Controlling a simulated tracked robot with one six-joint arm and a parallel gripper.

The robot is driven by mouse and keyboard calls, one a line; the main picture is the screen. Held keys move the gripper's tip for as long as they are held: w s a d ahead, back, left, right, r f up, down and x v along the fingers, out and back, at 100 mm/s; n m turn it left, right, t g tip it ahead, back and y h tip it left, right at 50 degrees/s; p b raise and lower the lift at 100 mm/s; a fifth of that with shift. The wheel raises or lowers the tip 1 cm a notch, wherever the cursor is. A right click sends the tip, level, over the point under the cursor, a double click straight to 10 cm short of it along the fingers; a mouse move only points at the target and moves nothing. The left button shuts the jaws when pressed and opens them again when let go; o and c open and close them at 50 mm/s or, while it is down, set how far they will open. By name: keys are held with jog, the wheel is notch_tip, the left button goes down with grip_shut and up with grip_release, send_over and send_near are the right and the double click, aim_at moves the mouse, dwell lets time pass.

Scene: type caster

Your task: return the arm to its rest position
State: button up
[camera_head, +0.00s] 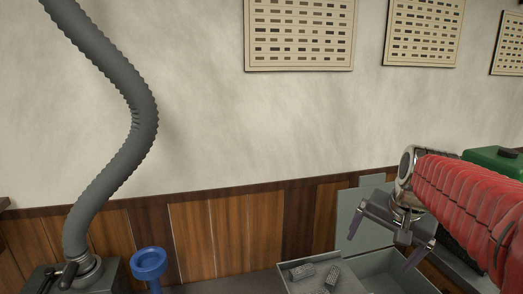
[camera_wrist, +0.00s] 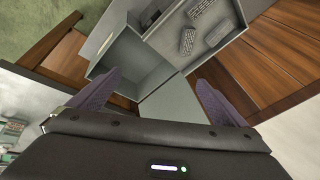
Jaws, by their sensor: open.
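My arm, in a red ribbed sleeve, comes in from the right edge of the head view. My gripper (camera_head: 385,243) hangs from its end with two purple-grey fingers spread wide and nothing between them. It is above a grey metal box (camera_head: 378,258) with a raised grey lid or panel behind it. In the wrist view the fingers of my gripper (camera_wrist: 157,95) stand apart, with the grey box (camera_wrist: 125,52) beyond them. The gap between gripper and box cannot be judged exactly.
The box's left compartment holds several dark ribbed pieces (camera_head: 303,271). A green case (camera_head: 492,160) stands behind my arm at the right. A thick grey hose (camera_head: 135,120) rises at the left, beside a blue round-topped thing (camera_head: 148,262). Open air lies between hose and arm.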

jog(key=s+a+f+n, duration=0.2)
jog(key=s+a, duration=0.1)
jog(key=s, duration=0.3)
jog(key=s+a+f+n, duration=0.2)
jog(key=s+a+n, duration=0.1)
jog(key=s, duration=0.3)
jog(key=s+a+f+n+t, duration=0.1)
jog(key=s+a+n, duration=0.1)
jog(key=s+a, duration=0.3)
jog(key=shift+s+a+f+n, duration=0.15)
jog(key=shift+s+f+n, duration=0.25)
jog(key=shift+s, duration=0.35)
